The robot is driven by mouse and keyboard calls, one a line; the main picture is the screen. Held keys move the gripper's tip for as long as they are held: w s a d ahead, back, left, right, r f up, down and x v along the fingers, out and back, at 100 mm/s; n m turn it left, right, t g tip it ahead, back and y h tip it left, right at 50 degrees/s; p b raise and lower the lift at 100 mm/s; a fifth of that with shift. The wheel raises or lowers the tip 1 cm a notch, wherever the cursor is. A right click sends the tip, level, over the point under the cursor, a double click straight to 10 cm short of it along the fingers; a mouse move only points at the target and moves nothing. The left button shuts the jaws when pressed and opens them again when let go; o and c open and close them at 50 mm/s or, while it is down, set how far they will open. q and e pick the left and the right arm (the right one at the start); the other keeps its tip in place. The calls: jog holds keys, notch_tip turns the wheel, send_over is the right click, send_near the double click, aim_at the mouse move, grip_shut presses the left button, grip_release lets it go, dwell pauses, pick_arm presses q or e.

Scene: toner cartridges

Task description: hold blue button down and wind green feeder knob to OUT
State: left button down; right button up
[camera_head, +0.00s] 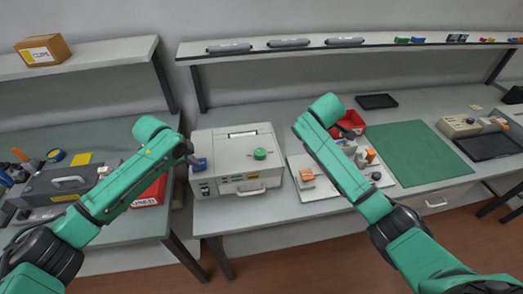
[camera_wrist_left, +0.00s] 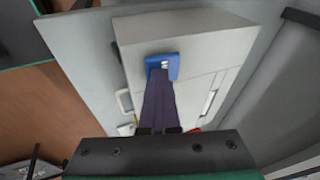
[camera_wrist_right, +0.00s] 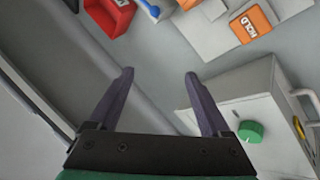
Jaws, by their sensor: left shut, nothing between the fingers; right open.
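The grey feeder box (camera_head: 235,172) stands on the bench with a green knob (camera_head: 260,154) on its top. The blue button (camera_head: 200,165) sits on its left side and also shows in the left wrist view (camera_wrist_left: 174,61). My left gripper (camera_head: 191,160) is shut and empty, its fingertips at the blue button and seemingly touching it; how far the button is pressed cannot be told. My right gripper (camera_wrist_right: 158,74) is open and empty in its wrist view, apart from the green knob (camera_wrist_right: 251,131), which lies right of its fingers. In the head view my right arm hides it.
Right of the box lies a pale board (camera_head: 313,191) with orange-topped parts. A red bin (camera_head: 351,123) stands behind it, and a green mat (camera_head: 425,152) lies farther right. A shelf (camera_head: 240,51) runs above the bench. A gap separates the left table from the bench.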

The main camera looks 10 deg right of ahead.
aim_at(260, 152)
jog(key=s+a+r+m+g+y, duration=0.1)
jog(key=s+a+r+m+y, duration=0.1)
jog(key=a, duration=0.7)
jog(key=s+a+r+m+g+y, duration=0.1)
jog(key=s+a+r+g+y, duration=0.15)
jog(key=a, duration=0.55)
jog(key=shift+t, duration=0.45)
jog(key=x, duration=1.2)
jog(key=shift+w+a, duration=0.15)
jog(key=shift+a, duration=0.05)
grip_shut()
